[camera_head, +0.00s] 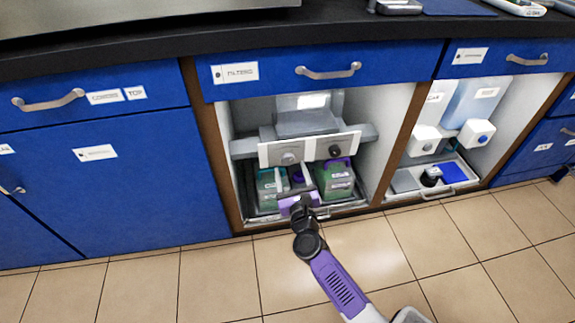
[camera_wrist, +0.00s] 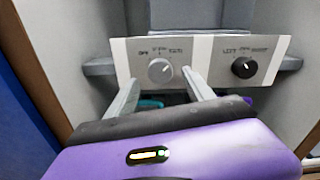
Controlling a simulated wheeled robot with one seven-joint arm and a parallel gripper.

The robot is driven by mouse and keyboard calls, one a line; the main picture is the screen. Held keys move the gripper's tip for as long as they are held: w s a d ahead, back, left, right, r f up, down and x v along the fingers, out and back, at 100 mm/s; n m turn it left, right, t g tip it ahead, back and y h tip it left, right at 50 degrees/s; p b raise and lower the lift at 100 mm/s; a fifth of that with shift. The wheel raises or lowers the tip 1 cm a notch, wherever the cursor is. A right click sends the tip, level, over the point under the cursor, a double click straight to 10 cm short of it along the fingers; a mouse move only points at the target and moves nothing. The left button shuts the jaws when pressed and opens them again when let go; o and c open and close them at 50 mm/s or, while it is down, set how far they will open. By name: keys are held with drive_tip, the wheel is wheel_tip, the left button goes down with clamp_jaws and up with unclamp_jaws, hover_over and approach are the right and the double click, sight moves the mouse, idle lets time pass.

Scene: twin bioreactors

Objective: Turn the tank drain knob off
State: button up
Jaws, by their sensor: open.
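A pale panel (camera_wrist: 205,58) in the open cabinet bay carries two knobs. The left, grey knob (camera_wrist: 160,70) has several labels above it, "OFF" at the left; its pointer is too small to read surely. It also shows in the head view (camera_head: 289,158). The right, black knob (camera_wrist: 244,67) has a label starting "LEFT". My gripper (camera_wrist: 161,80) is open and empty, its two fingers pointing at the panel, one on either side just below the grey knob. In the head view my gripper (camera_head: 292,172) is low in front of the panel. I cannot tell whether it touches.
Green containers (camera_head: 338,180) stand below the panel on a low tray (camera_head: 262,222). Brown cabinet posts (camera_head: 213,150) bound the bay. A closed blue drawer (camera_head: 280,72) is above. A second bay at right holds white units (camera_head: 424,140). The tiled floor (camera_head: 200,290) in front is clear.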

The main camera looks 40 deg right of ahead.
sight(288, 162)
drive_tip(key=shift+b+x, duration=0.35)
drive_tip(key=shift+x, duration=1.55)
clamp_jaws()
